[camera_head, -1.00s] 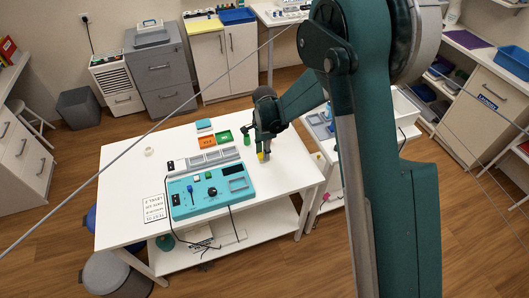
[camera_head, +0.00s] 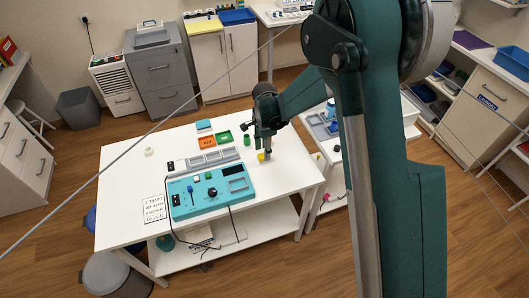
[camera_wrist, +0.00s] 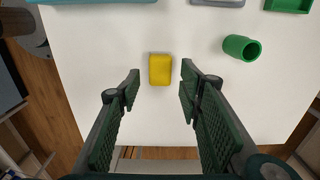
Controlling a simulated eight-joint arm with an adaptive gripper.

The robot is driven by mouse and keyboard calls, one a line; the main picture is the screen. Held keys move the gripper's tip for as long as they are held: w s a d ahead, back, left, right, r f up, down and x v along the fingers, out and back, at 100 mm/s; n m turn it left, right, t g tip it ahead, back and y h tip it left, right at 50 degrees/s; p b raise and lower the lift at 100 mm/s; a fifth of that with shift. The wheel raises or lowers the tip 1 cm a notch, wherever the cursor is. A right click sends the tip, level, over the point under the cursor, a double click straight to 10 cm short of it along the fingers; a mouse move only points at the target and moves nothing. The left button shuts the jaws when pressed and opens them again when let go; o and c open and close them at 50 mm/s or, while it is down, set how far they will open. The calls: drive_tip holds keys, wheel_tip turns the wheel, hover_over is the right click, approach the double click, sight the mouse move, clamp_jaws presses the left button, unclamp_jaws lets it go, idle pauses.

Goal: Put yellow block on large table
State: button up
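The yellow block (camera_wrist: 160,69) lies on the white top of the large table (camera_wrist: 100,60), and nothing holds it. In the head view the yellow block (camera_head: 262,156) is small, near the right edge of the large table (camera_head: 130,195). My gripper (camera_wrist: 158,85) is open in the wrist view. Its two fingers are apart on either side of the block's near end, with clear table between each finger and the block. In the head view my gripper (camera_head: 264,148) hangs just above the block, and its fingertips are hard to make out.
A teal control panel (camera_head: 212,190) fills the table's front middle. A grey compartment strip (camera_head: 212,160), an orange tray (camera_head: 208,142) and a green tray (camera_head: 224,137) lie behind it. The table's left back is mostly clear.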

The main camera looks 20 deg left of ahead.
wheel_tip(320, 180, up, 10)
idle(0.6)
drive_tip(key=shift+r, duration=0.1)
idle(0.3)
idle(0.4)
drive_tip(key=s+d+r+n+t, duration=0.1)
drive_tip(key=d+r, duration=0.6)
drive_tip(key=d, duration=0.3)
drive_tip(key=s+d+r+n+t+y, duration=0.1)
drive_tip(key=d+r+n, duration=0.1)
drive_tip(key=d+r, duration=0.65)
drive_tip(key=s+d+r+n+t, duration=0.1)
drive_tip(key=d+r, duration=0.4)
drive_tip(key=d, duration=0.6)
drive_tip(key=s+d+r+n+t, duration=0.1)
drive_tip(key=s+d+n+t, duration=0.1)
drive_tip(key=s+d, duration=0.8)
drive_tip(key=s+d+r+n+t+h, duration=0.1)
drive_tip(key=s+d+n+t, duration=0.1)
drive_tip(key=s+d, duration=0.9)
drive_tip(key=shift+d+r+n, duration=0.15)
drive_tip(key=shift+d+n, duration=0.35)
drive_tip(key=shift+d, duration=1.8)
